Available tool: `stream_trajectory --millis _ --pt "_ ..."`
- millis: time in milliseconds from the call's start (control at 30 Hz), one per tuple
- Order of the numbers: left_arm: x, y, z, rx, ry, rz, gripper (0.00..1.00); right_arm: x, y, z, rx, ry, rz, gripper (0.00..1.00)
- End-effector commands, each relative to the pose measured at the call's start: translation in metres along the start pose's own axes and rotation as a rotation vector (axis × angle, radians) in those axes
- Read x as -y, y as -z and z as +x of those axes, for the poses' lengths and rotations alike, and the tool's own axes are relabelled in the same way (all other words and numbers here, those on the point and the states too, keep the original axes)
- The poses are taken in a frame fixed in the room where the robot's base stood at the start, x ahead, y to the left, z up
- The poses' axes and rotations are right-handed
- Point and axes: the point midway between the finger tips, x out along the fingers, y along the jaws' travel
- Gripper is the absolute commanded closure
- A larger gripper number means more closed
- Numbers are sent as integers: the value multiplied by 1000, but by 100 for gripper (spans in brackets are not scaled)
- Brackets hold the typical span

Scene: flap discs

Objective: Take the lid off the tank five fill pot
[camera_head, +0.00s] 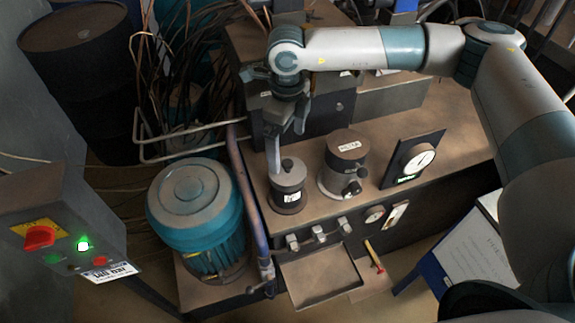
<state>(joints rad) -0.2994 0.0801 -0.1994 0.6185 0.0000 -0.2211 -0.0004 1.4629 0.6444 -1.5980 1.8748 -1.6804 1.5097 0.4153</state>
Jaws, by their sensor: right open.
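A small dark round pot (288,198) with a white label stands on the brown bench top. Its flat lid is on, and a black knob (287,165) sits on top. A larger grey pot (342,176) with a dark top and dark side fittings stands to its right. The labels are too small to read, so I cannot tell which is tank five's. My right gripper (285,132) points down above the small pot, open, with nothing seen between its fingers. The contact between fingers and knob is unclear. My left gripper is not in view.
A gauge panel (413,160) stands right of the pots. A teal motor (196,208) and a bent pipe rail are at the left. A switch box (68,236) stands far left. A shallow tray (318,279) projects at the front. The bench top right of the gauge is clear.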

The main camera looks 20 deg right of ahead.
Motion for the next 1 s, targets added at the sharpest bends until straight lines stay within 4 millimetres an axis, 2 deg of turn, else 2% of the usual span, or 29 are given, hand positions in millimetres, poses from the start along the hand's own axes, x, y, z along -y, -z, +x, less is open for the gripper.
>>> stream_trajectory --millis 33,233,667,833,1000 --pt "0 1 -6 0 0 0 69 0 0 5 -1 -2 0 2" --pt "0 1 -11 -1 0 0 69 0 0 24 0 0 0 2" --pt "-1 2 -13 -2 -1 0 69 0 0 28 1 0 0 2" --pt "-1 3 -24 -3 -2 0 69 0 0 36 -2 -1 0 2" --pt "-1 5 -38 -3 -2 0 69 1 0 54 -2 -1 -1 2"
